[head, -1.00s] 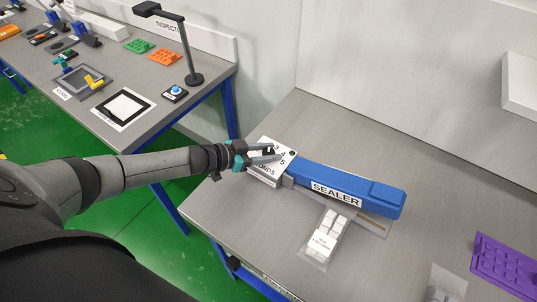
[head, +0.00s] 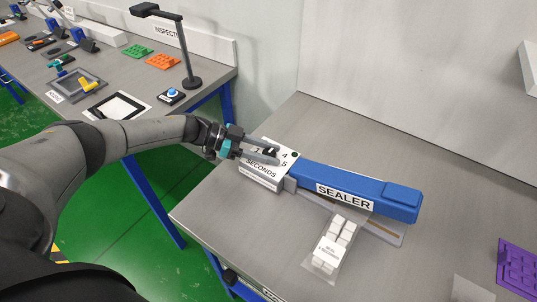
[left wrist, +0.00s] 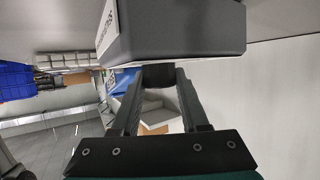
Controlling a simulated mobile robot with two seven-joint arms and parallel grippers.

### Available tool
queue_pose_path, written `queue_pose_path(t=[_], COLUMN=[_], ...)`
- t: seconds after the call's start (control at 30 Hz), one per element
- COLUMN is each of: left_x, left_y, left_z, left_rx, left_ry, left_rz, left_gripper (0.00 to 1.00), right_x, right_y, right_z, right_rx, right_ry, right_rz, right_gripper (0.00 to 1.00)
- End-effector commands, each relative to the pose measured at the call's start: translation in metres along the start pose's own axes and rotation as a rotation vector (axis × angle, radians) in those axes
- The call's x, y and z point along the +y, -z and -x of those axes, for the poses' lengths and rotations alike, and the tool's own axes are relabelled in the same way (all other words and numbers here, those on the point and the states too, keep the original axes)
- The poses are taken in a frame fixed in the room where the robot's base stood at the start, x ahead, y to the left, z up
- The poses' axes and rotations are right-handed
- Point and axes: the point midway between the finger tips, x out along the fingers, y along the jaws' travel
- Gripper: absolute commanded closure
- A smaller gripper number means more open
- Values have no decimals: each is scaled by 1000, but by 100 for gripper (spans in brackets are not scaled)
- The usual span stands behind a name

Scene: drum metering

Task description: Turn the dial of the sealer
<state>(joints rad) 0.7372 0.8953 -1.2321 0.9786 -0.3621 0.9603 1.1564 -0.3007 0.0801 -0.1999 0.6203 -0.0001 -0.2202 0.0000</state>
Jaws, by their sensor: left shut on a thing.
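The sealer (head: 395,203) lies on the right-hand grey table, with a long blue arm and a white face plate marked SECONDS at its left end. Its dark dial (head: 271,150) sits on that plate among printed numbers, 4 and 5 being readable. My left gripper (head: 276,154) reaches in from the left and its fingers are closed on the dial. In the left wrist view the two fingers converge on a dark knob, the dial (left wrist: 158,75). The fingers partly cover the dial, so its pointer setting cannot be read. My right gripper is not in view.
A clear pack of white pieces (head: 333,250) lies in front of the sealer. A purple tray (head: 517,268) is at the right edge. The inspection table (head: 130,75) with a lamp (head: 188,50) stands at the back left. The table behind the sealer is clear.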

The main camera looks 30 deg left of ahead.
Motion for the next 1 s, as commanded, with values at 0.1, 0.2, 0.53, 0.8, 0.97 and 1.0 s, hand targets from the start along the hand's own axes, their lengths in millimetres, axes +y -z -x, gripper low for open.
queue_pose_path(t=[0.1, 0.2, 0.53, 0.8, 0.97, 1.0], left_x=[0, 0, 0, 0, -1, -1], left_y=[2, 2, 2, 1, 0, 0], left_z=[-1, -1, -1, -1, 8, 14], left_rx=[3, 4, 4, 2, 0, 0], left_ry=[-1, -1, -1, -1, 2, 2], left_rz=[-2, -2, -1, -1, -1, -1], left_gripper=[100, 100, 32, 26, 26, 26], right_x=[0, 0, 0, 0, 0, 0], right_y=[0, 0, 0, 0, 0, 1], right_z=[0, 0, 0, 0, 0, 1], right_rx=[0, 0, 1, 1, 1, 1], right_ry=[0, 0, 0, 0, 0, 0], right_rz=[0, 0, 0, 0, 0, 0], right_gripper=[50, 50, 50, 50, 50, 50])
